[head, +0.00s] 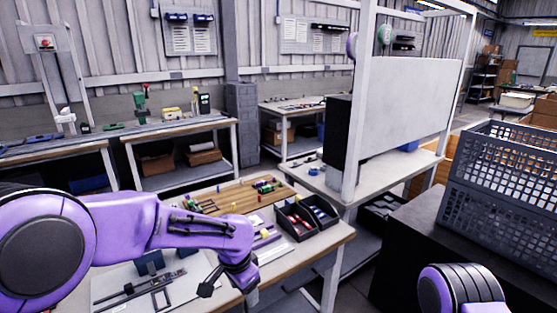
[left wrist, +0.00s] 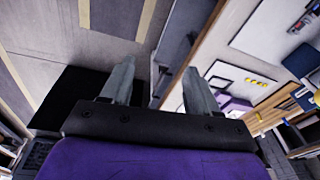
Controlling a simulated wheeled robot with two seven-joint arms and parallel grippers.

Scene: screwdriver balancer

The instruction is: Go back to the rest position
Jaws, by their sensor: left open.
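My left arm comes in from the left over the near workbench (head: 333,238). Its gripper (head: 228,293) points down near the bench's front edge. In the left wrist view, the two grey fingers of the left gripper (left wrist: 157,88) stand apart with nothing between them. The floor and the bench edge lie beyond them. Of my right arm, only a purple and black rounded link shows at the bottom right of the head view. The right gripper is out of view.
The near bench carries a wooden board (head: 232,195), black bins (head: 307,218) with red and blue items, and a white panel with tools (head: 140,285). A grey crate (head: 500,190) stands on a dark surface at right. A white partition (head: 410,115) rises behind.

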